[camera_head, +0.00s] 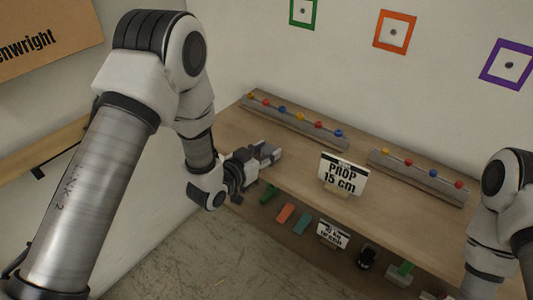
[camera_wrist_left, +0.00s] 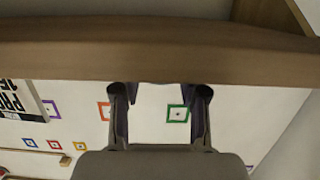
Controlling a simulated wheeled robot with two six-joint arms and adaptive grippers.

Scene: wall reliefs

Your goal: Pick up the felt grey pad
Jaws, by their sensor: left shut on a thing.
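My left gripper (camera_head: 262,158) is at the left end of the wooden shelf top, shut on a small grey piece, the grey pad (camera_head: 271,151), at its tips. The pad is small in the head view and its outline blends with the grey fingers. In the left wrist view, the two dark fingers of the left gripper (camera_wrist_left: 158,98) stand apart, and I cannot make out the pad between them. My right arm shows at the right edge of the head view, with its gripper out of the frame.
A lower level holds an orange block (camera_head: 285,212), a teal block (camera_head: 304,223) and another sign (camera_head: 332,235). A wooden board (camera_wrist_left: 160,48) crosses the wrist view.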

